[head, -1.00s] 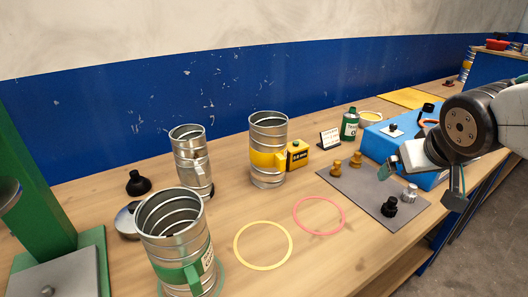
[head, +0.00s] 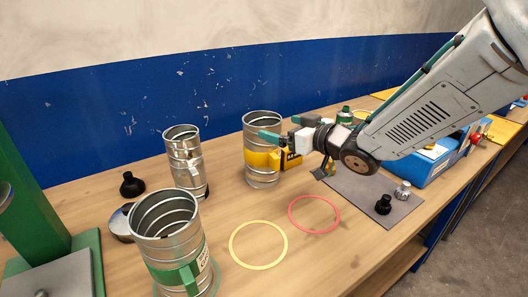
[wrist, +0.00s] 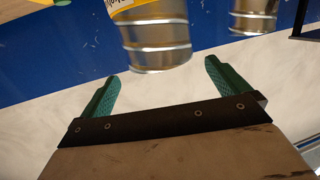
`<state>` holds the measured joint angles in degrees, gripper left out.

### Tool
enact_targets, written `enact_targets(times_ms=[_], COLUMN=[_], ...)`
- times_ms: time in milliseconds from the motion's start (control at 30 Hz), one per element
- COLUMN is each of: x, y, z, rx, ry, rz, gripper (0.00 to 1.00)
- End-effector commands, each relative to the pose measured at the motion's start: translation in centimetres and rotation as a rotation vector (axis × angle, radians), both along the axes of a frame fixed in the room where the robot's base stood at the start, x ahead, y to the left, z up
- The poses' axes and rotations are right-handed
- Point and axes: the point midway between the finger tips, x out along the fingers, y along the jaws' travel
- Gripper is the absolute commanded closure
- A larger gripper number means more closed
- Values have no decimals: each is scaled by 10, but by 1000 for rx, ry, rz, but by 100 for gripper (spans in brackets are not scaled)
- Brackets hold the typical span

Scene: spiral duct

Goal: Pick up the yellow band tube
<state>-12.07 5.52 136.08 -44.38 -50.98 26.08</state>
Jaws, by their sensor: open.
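The yellow band tube (head: 262,136) is a silver ribbed metal tube with a yellow band, standing upright on the bench near the blue wall stripe. My gripper (head: 275,145) is at its right side in the head view, with green fingertips close to the tube's band. In the wrist view, the tube (wrist: 153,35) shows upside down beyond my gripper (wrist: 160,80), roughly centred between the spread green fingers. The fingers are open and nothing is between them. I cannot tell whether a fingertip touches the tube.
A plain silver tube (head: 186,160) stands to the left, and a green band tube (head: 170,243) stands nearer in front. A yellow ring (head: 258,263) and a red ring (head: 314,230) mark bare bench in front.

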Motion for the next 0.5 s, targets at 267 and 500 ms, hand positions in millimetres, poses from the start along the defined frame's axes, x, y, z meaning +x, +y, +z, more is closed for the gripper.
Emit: enact_targets(times_ms=[267, 500], x=[28, 33], y=[28, 32], z=[-6, -7], rx=[-1, -1], ry=[0, 0], rz=[0, -2], gripper=[0, 0])
